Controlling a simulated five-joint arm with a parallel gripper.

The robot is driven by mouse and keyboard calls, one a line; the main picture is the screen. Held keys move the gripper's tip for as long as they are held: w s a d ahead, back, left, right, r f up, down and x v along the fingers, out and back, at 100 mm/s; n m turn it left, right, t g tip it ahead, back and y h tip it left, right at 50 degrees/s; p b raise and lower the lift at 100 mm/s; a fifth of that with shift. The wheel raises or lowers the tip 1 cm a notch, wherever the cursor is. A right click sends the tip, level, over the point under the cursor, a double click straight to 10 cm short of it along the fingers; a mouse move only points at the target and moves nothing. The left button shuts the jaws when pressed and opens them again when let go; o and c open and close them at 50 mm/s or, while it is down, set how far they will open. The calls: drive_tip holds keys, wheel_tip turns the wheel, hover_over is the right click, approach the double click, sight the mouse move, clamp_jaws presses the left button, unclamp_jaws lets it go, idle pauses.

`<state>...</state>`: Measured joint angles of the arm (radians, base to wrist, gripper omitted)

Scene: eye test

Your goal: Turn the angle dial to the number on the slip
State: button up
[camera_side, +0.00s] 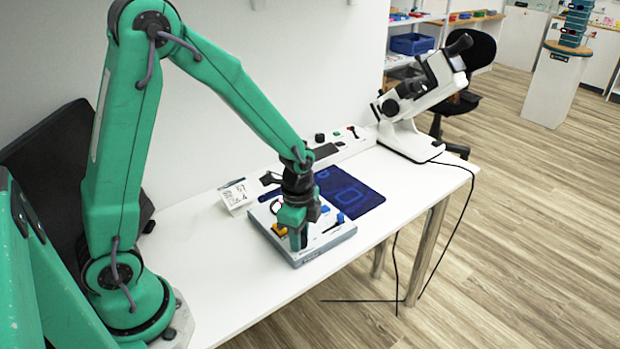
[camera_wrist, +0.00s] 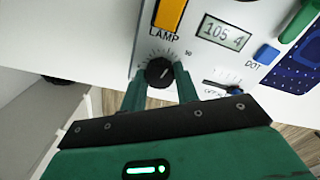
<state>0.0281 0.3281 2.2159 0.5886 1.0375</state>
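The angle dial (camera_wrist: 158,72) is a black round knob with a light pointer mark, set in a ring of tick marks on a pale panel box (camera_side: 325,241). My gripper (camera_wrist: 160,70) has its two green fingers on either side of the knob, tips against its edges. In the side view my gripper (camera_side: 297,240) reaches down onto the box and hides the dial. A display (camera_wrist: 225,33) on the panel reads about 105.4. The white slip (camera_side: 237,195) stands left of the box; its small print seems to show 57 and 4.
The panel also has an orange lamp switch (camera_wrist: 171,14), a blue dot button (camera_wrist: 267,54) and a slider (camera_wrist: 222,87). A dark blue mat (camera_side: 352,196) lies behind the box. A white microscope (camera_side: 420,100) stands at the far table end.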

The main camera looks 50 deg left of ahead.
drive_tip(key=o, duration=0.4)
drive_tip(key=shift+o, duration=0.2)
drive_tip(key=shift+r, duration=0.1)
drive_tip(key=shift+r, duration=3.8)
drive_tip(key=shift+s+r, duration=0.2)
drive_tip(key=shift+r, duration=0.25)
drive_tip(key=s+a+r+n+t, duration=0.1)
drive_tip(key=s+r+n+t, duration=0.4)
drive_tip(key=s+r+n, duration=0.7)
drive_tip(key=shift+s+r, duration=0.25)
drive_tip(key=shift+s, duration=0.05)
